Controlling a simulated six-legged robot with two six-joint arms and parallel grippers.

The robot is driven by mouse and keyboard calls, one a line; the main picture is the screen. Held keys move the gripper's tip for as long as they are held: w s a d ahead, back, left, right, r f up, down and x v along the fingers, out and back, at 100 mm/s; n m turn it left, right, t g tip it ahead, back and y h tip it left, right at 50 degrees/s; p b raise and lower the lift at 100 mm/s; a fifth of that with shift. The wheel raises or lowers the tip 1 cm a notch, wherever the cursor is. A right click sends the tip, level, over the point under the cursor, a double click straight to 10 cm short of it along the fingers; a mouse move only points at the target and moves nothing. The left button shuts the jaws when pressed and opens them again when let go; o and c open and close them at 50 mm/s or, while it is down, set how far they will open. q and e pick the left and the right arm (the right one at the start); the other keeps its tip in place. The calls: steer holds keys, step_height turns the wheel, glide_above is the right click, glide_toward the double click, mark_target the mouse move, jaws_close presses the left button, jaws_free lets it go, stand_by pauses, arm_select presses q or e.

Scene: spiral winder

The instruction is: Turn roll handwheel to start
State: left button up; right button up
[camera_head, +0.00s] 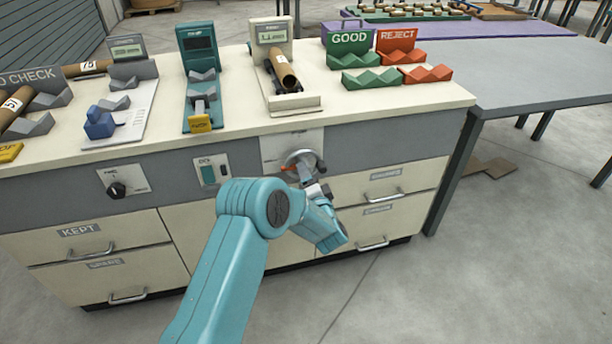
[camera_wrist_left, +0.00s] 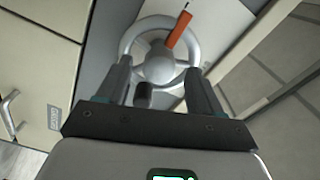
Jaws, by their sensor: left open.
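The roll handwheel (camera_head: 301,160) is a grey ring on a pale plate on the bench's front panel, partly hidden by my left gripper in the head view. In the left wrist view the handwheel (camera_wrist_left: 158,67) shows a round hub, a dark knob (camera_wrist_left: 143,95) at its lower edge and an orange pointer (camera_wrist_left: 178,30) at the top. My left gripper (camera_head: 312,178) is in front of the wheel's lower right. In the wrist view its two fingers (camera_wrist_left: 160,82) are apart, one on each side of the knob. I cannot tell whether they touch the rim. My right gripper is not in view.
A cardboard tube (camera_head: 283,72) lies on a cradle on the bench above the wheel. A rocker switch (camera_head: 213,171) and a dark rotary knob (camera_head: 117,190) are left on the panel. Drawers with handles (camera_head: 372,244) sit below. Green GOOD (camera_head: 349,41) and red REJECT (camera_head: 397,42) racks stand at right.

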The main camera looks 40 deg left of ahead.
arm_select(q)
steer(key=shift+x, duration=0.9)
steer(key=c, duration=1.1)
steer(key=shift+o, duration=0.2)
